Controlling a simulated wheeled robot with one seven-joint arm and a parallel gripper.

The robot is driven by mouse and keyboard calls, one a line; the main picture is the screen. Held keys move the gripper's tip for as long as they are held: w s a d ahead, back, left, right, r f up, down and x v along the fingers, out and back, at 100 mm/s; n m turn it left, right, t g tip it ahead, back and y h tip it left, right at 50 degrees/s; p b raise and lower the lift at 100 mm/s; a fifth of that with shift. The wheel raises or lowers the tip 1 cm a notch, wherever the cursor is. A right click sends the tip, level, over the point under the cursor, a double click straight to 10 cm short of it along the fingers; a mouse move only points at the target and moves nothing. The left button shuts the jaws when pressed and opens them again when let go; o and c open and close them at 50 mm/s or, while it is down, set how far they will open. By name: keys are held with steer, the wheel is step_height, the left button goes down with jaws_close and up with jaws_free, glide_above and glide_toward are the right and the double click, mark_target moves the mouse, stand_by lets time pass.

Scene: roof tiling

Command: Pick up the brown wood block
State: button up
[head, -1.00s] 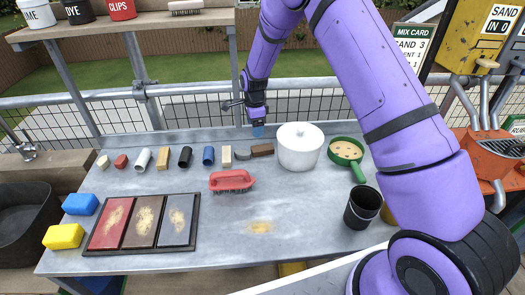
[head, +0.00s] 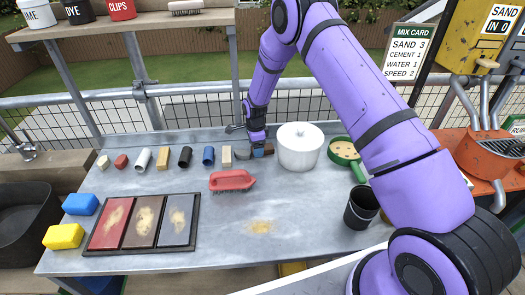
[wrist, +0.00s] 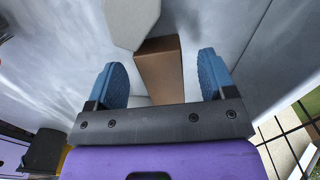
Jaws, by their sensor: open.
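The brown wood block (wrist: 160,68) lies at the back of the grey workbench, left of the white lidded pot (head: 299,150). My gripper (head: 262,150) is down at the block and covers most of it in the head view. In the wrist view its two blue fingers are open, one on each side of the block, with a gap visible on both sides. The far end of the block meets a pale grey angular piece (wrist: 130,20); I cannot tell whether they touch.
A red brush (head: 232,180) lies in front. A green pan (head: 345,153) is right of the pot. The front middle of the bench is mostly clear.

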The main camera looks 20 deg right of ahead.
steer(key=shift+f, duration=0.55)
steer(key=c, duration=1)
steer(key=shift+r, duration=0.2)
step_height(320, 180, up, 18)
